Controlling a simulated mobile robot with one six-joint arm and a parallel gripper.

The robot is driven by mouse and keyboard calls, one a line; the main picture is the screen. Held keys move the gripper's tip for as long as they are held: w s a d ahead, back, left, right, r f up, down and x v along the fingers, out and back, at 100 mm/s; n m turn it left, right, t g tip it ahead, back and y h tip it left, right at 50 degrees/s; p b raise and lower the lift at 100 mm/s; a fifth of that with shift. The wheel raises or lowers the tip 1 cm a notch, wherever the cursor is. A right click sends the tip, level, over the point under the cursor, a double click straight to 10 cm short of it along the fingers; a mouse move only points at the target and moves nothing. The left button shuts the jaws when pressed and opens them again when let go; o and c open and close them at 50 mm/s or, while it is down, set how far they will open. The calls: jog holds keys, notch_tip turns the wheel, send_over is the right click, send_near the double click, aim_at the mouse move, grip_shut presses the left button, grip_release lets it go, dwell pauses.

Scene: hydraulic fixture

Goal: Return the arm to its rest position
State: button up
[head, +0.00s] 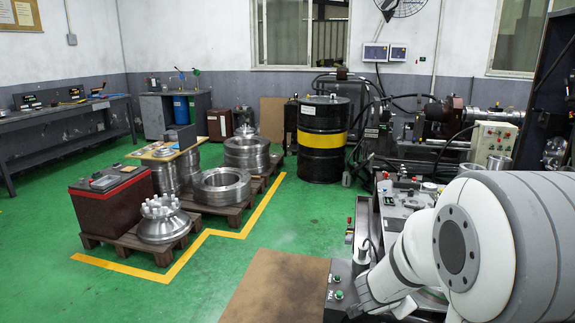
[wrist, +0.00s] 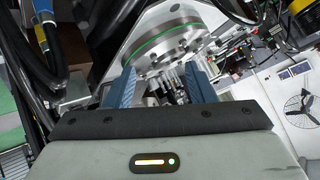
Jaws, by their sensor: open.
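My arm shows large and white at the right of the head view, reaching over the hydraulic fixture (head: 400,200). My gripper is not clearly visible in the head view. In the wrist view my gripper (wrist: 162,82) is open, with its two blue-grey fingers apart. I see nothing held between the fingers. Beyond the fingertips is a round metal flange (wrist: 168,42) with a green ring and several bolts or fittings; I cannot tell its exact distance from the fingers.
Black hoses (wrist: 35,60) run close by on the left of the wrist view. In the head view a black and yellow drum (head: 323,140) stands mid-room, and pallets (head: 130,243) hold metal rings and a red-brown box. The green floor (head: 270,225) between is clear.

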jog(key=s+a+r+n+y+p, duration=0.5)
jog(key=a+r+n+y, duration=0.35)
jog(key=a+r, duration=0.45)
jog(key=s+r+n+g+h+p, duration=0.1)
jog(key=s+n+g, duration=0.1)
jog(key=s, duration=0.6)
jog(key=s+d+r+n+g+p, duration=0.1)
jog(key=s+r+n+g+p, duration=0.1)
jog(key=s, duration=0.6)
jog(key=shift+s+n+g+h+p, duration=0.35)
jog(key=shift+n+g, duration=0.15)
jog(key=shift+n, duration=0.35)
